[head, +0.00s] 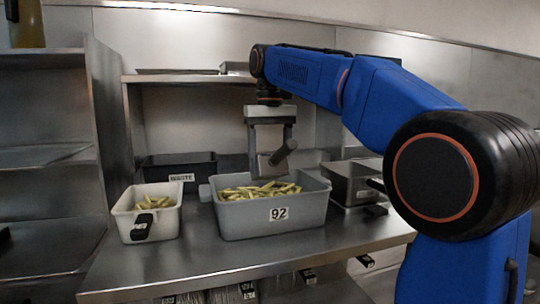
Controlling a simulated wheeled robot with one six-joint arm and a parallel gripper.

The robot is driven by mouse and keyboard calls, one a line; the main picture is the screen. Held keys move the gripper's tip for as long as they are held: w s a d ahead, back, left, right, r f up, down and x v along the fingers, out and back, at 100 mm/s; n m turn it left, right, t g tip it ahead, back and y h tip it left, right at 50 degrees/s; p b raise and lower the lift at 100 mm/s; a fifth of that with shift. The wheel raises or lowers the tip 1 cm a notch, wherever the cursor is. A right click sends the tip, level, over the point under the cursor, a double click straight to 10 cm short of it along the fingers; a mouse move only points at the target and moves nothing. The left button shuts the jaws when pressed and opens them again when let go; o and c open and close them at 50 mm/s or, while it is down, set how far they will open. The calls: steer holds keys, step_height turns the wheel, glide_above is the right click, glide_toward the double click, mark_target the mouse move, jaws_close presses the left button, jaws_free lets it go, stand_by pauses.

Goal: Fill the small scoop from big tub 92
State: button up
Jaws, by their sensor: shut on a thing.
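Big tub 92 (240,219) is a grey tub with a white label reading 92, standing on the steel counter and holding a heap of fries (258,190). My gripper (272,146) hangs above the tub, pointing down. It is shut on the small scoop (266,168), a grey metal scoop with a dark handle (284,152). The scoop is tilted and sits just above the fries near the tub's back rim. Whether it touches the fries or holds any, I cannot tell.
A smaller white tub (127,225) with fries and a black clip stands left of tub 92. A dark labelled bin (165,164) is behind it. Steel pans (350,184) stand at the right. A shelf (190,78) runs behind my gripper.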

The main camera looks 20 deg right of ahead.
steer(key=shift+f, duration=3.75)
steer(key=shift+w+f, duration=0.2)
steer(key=shift+w, duration=2.95)
steer(key=shift+s+r+t, duration=0.35)
steer(key=shift+r+t, duration=0.3)
steer(key=shift+r, duration=0.65)
steer(key=shift+s+r+t, duration=0.4)
steer(key=shift+r+t, duration=0.2)
steer(key=shift+r, duration=0.7)
steer(key=shift+s+r+t, duration=0.35)
steer(key=shift+r+t, duration=0.3)
steer(key=shift+r, duration=0.65)
steer(key=shift+t, duration=0.7)
steer(key=shift+s+r, duration=0.7)
steer(key=shift+s, duration=0.15)
steer(key=shift+s+r, duration=0.65)
steer(key=shift+s, duration=0.2)
